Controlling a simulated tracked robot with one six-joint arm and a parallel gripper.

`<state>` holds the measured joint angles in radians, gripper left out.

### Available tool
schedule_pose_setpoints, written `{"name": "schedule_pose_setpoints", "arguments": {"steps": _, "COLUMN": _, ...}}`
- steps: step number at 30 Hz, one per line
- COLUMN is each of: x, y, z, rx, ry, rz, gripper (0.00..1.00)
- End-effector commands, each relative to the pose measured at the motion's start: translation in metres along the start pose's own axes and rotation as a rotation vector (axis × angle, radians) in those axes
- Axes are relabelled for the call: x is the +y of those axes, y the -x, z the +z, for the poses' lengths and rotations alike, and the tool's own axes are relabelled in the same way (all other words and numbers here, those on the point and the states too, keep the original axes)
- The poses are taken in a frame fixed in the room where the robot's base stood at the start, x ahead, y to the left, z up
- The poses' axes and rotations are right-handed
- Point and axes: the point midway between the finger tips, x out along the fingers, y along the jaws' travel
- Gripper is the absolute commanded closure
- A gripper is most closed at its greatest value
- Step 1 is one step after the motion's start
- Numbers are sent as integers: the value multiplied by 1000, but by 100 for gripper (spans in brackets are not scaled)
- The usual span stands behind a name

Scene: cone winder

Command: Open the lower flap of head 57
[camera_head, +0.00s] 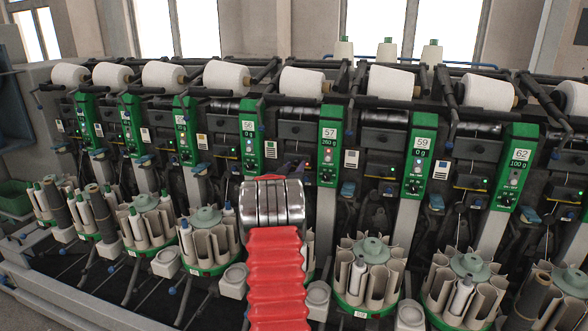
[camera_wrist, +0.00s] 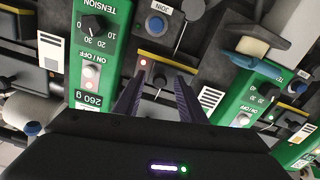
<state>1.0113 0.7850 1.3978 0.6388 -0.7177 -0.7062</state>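Head 57's green panel (camera_head: 329,150) stands just right of centre, its display reading 260 g. It fills the left of the wrist view (camera_wrist: 100,40), appearing upside down with its tension knob. My gripper (camera_head: 298,168) reaches in left of this panel, between heads 56 and 57. In the wrist view its two dark fingers (camera_wrist: 158,85) are apart, with nothing held between them. Beyond the fingertips is a dark box with a yellow edge (camera_wrist: 152,56), a red light and a round knob. I cannot tell which part is the lower flap or whether the fingers touch anything.
Head 56's panel (camera_head: 250,140) is close on the left, and head 59's panel (camera_head: 419,155) stands to the right. White yarn cones (camera_head: 302,82) line the top. Round bobbin magazines (camera_head: 370,270) stand below in front. A blue JOIN button (camera_wrist: 156,24) is near the fingers.

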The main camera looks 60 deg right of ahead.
Motion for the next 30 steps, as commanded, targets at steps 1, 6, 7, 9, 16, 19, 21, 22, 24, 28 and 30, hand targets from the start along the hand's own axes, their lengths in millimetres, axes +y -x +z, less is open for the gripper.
{"name": "schedule_pose_setpoints", "arguments": {"steps": 1, "x": 0, "y": 0, "z": 0, "rx": 0, "ry": 0, "rz": 0, "gripper": 63}}
{"name": "schedule_pose_setpoints", "arguments": {"steps": 6, "x": 0, "y": 0, "z": 0, "rx": 0, "ry": 0, "rz": 0, "gripper": 66}}
{"name": "schedule_pose_setpoints", "arguments": {"steps": 7, "x": 0, "y": 0, "z": 0, "rx": 0, "ry": 0, "rz": 0, "gripper": 68}}
{"name": "schedule_pose_setpoints", "arguments": {"steps": 9, "x": 0, "y": 0, "z": 0, "rx": 1, "ry": 0, "rz": 0, "gripper": 73}}
{"name": "schedule_pose_setpoints", "arguments": {"steps": 16, "x": 0, "y": 0, "z": 0, "rx": 1, "ry": 0, "rz": 0, "gripper": 89}}
{"name": "schedule_pose_setpoints", "arguments": {"steps": 19, "x": 0, "y": 0, "z": 0, "rx": 1, "ry": 0, "rz": -1, "gripper": 96}}
{"name": "schedule_pose_setpoints", "arguments": {"steps": 21, "x": 0, "y": 0, "z": 0, "rx": 1, "ry": 0, "rz": -1, "gripper": 100}}
{"name": "schedule_pose_setpoints", "arguments": {"steps": 22, "x": 0, "y": 0, "z": 0, "rx": 1, "ry": 0, "rz": -1, "gripper": 100}}
{"name": "schedule_pose_setpoints", "arguments": {"steps": 24, "x": 0, "y": 0, "z": 0, "rx": 1, "ry": 0, "rz": -1, "gripper": 100}}
{"name": "schedule_pose_setpoints", "arguments": {"steps": 28, "x": 0, "y": 0, "z": -1, "rx": 1, "ry": 0, "rz": -1, "gripper": 100}}
{"name": "schedule_pose_setpoints", "arguments": {"steps": 30, "x": 0, "y": 0, "z": -1, "rx": 1, "ry": 0, "rz": -1, "gripper": 100}}
